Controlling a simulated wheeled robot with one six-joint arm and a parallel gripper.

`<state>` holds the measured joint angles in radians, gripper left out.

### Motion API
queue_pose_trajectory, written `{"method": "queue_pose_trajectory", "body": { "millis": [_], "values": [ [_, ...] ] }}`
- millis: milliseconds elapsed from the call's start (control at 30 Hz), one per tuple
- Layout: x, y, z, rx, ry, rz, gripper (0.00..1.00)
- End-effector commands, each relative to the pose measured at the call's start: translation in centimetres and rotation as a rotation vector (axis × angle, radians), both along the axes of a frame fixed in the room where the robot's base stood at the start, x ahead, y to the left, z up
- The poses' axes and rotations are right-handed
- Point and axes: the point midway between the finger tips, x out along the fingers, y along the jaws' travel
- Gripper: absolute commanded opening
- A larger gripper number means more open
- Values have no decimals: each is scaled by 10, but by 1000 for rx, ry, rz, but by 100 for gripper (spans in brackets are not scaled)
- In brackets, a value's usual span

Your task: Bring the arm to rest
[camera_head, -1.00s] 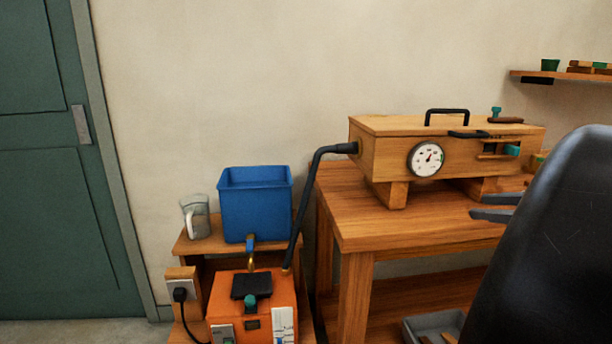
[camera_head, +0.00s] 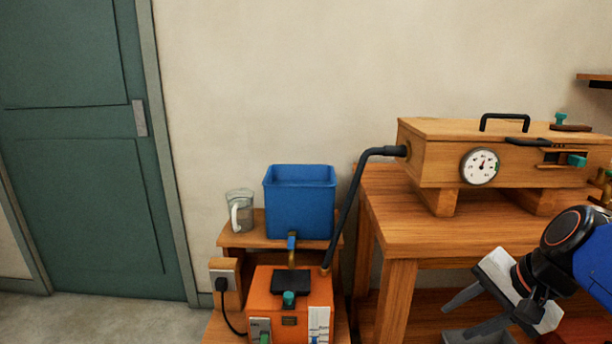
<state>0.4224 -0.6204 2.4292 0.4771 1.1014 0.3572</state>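My gripper (camera_head: 462,318) shows at the lower right, in front of the wooden workbench (camera_head: 440,243). Its two grey fingers point down and left and stand apart, with nothing seen between them. A white gripper body and a black and blue wrist lie behind the fingers. The wooden steam box (camera_head: 440,160) with a round dial (camera_head: 480,166) and a black handle stands on the bench, above and behind my gripper. My gripper looks apart from the box.
A blue tank (camera_head: 300,203) and a clear jug (camera_head: 240,211) stand on a low wooden stand. An orange boiler (camera_head: 268,314) sits below, with a black hose (camera_head: 352,200) to the box. Floor by the green door (camera_head: 85,180) is clear.

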Motion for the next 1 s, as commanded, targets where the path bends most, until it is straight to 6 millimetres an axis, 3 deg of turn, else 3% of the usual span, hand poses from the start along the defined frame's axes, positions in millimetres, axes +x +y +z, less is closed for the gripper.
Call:
{"method": "queue_pose_trajectory", "body": {
  "millis": [300, 600, 1000],
  "values": [
    [-34, 12, -26, -329, -49, 420, 36],
    [-50, 11, -37, -578, -110, 742, 36],
    [-52, 10, -38, -640, -127, 819, 36]
  ]
}}
